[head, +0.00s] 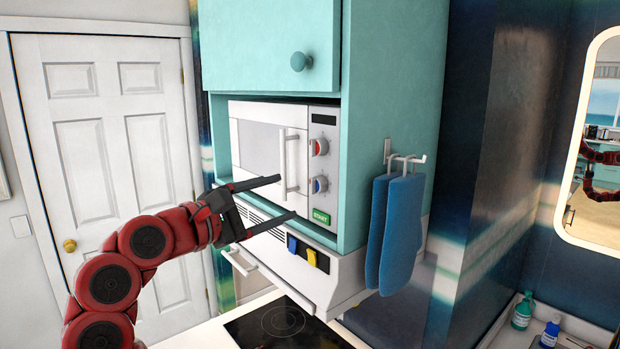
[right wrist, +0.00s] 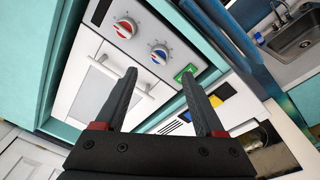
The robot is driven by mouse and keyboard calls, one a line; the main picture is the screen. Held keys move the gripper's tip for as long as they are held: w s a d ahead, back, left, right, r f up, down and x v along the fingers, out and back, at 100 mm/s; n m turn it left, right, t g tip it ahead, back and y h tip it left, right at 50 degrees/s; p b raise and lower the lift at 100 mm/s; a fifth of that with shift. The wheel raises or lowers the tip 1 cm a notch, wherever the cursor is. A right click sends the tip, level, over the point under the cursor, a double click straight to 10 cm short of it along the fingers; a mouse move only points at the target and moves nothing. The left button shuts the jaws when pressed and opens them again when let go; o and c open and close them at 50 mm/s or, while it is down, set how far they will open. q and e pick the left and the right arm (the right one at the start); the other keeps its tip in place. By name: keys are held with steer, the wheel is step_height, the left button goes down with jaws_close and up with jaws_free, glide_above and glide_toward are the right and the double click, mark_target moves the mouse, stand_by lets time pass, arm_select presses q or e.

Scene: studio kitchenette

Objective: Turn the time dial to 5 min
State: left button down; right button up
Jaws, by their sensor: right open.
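A white microwave (head: 262,142) sits in the teal cabinet with its door shut. Its control panel has a red-and-white dial (head: 319,147) above a blue-and-white dial (head: 319,185), with a green START button (head: 321,216) below. The right wrist view shows the red dial (right wrist: 124,27) and the blue dial (right wrist: 160,53) more closely. I cannot read which one is the time dial, nor their scales. My right gripper (head: 288,196) is open and empty, in front of the microwave's lower part near the door handle, left of the blue dial. My left gripper is not in view.
The vertical door handle (head: 292,163) stands out beside the panel. Below is a white hood (head: 325,283) with blue and yellow switches, above a black cooktop (head: 265,325). Blue mitts (head: 400,230) hang on the cabinet's right side. A mirror (head: 595,150) hangs at right.

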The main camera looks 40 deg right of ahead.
mark_target(311, 188)
steer(key=d+p, duration=0.1)
steer(key=d, duration=0.1)
steer(key=w+d, duration=0.1)
steer(key=d, duration=0.2)
steer(key=d+p, duration=0.1)
steer(key=d, duration=0.1)
steer(key=shift+w+d+r+p, duration=0.15)
steer(key=shift+w+d+p, duration=0.1)
steer(key=shift+d+p, duration=0.15)
steer(key=shift+d, duration=0.4)
steer(key=shift+w, duration=0.1)
steer(key=shift+c, duration=0.3)
steer(key=shift+f, duration=0.2)
jaws_close()
